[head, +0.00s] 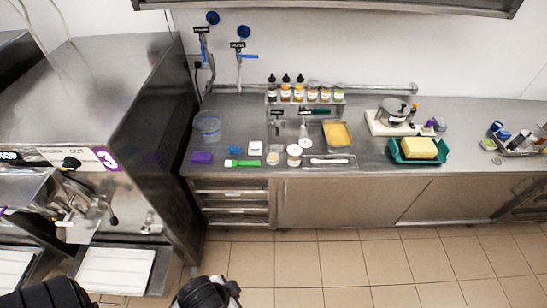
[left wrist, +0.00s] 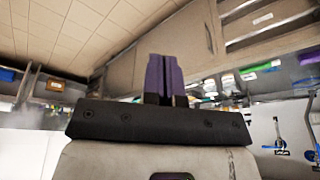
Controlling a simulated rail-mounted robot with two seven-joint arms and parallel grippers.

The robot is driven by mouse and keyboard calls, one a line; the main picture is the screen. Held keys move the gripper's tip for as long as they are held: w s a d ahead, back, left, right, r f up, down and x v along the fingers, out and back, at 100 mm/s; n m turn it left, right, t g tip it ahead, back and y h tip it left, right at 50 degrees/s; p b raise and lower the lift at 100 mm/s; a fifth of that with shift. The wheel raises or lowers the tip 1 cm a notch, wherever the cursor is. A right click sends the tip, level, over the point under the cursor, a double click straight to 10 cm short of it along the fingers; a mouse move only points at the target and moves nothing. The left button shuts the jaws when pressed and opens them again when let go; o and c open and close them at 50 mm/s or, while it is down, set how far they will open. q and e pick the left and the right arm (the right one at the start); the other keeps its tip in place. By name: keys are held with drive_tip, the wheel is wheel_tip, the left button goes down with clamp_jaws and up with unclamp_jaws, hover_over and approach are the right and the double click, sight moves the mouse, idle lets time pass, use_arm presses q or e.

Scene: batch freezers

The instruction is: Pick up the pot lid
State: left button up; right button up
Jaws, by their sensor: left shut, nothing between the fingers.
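A small steel pot (head: 393,110) sits on a white appliance on the counter in the head view, right of the middle. Its top looks round and metallic, but it is too small to tell the lid apart from the pot. My left gripper (left wrist: 164,75) shows in the left wrist view, with its purple fingers together and nothing between them. It is away from the counter objects, with cabinet fronts behind it. My right gripper is not in view.
The steel counter (head: 460,150) runs along the wall. A teal tray (head: 405,160) with a yellow block stands in front of the pot. A yellow-filled pan (head: 338,134) and several bottles are to its left. A large freezer machine (head: 95,90) stands at left. The tiled floor is clear.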

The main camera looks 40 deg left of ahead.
use_arm(q)
drive_tip(key=o, duration=1)
drive_tip(key=shift+c, duration=0.2)
